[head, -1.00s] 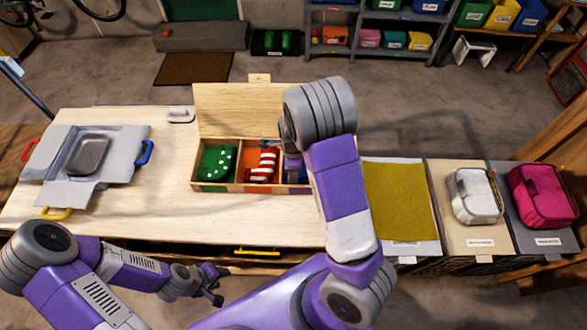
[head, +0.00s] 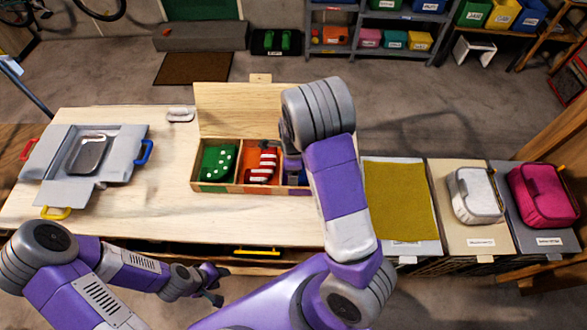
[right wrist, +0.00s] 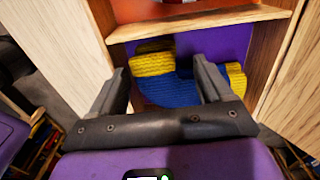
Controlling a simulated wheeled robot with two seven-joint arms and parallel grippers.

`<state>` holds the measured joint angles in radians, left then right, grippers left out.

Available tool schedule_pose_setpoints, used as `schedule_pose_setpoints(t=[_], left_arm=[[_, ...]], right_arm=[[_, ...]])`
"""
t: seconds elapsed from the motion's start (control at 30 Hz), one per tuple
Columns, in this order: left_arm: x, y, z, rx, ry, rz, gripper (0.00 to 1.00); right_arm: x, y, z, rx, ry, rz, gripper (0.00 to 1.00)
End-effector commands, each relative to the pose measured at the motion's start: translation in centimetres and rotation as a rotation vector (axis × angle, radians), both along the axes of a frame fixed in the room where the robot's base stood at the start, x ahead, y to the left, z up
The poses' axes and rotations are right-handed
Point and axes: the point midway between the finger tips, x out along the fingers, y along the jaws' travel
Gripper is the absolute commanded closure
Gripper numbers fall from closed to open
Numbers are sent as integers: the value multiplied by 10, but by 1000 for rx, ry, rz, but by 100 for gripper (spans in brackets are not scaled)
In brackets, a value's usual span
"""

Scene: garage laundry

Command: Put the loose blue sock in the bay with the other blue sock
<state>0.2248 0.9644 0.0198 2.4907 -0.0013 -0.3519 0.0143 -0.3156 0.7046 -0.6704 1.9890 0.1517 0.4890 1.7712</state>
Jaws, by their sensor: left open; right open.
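The wooden sock box (head: 222,188) stands on the workbench with its lid up. A green spotted sock (head: 218,162) and a red-and-white striped sock (head: 263,165) lie in its left and middle bays. My right arm hides most of the right bay in the head view. In the right wrist view, blue knit with yellow ends (right wrist: 170,90) lies in a purple-lined bay (right wrist: 215,47); whether it is one sock or two I cannot tell. My right gripper (right wrist: 162,78) is open above the blue knit, fingers spread across it. My left gripper (head: 214,288) is open and empty, off the bench's front edge.
A grey folding tray (head: 110,145) with coloured handles lies on the bench's left. A yellow mat (head: 395,200), a white pouch (head: 474,195) and a pink pouch (head: 541,196) lie right of the bench. Bare benchtop lies left of the box.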

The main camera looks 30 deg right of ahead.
Motion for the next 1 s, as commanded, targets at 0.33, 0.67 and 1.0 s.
schedule_pose_setpoints(t=[0.33,0.67,1.0], left_arm=[[0,0,8,0,0,0,57],[0,0,23,0,0,0,57],[0,0,31,0,0,0,57]], right_arm=[[-1,1,14,2,3,2,18],[0,1,86,2,-1,4,18],[0,1,130,1,0,2,18]])
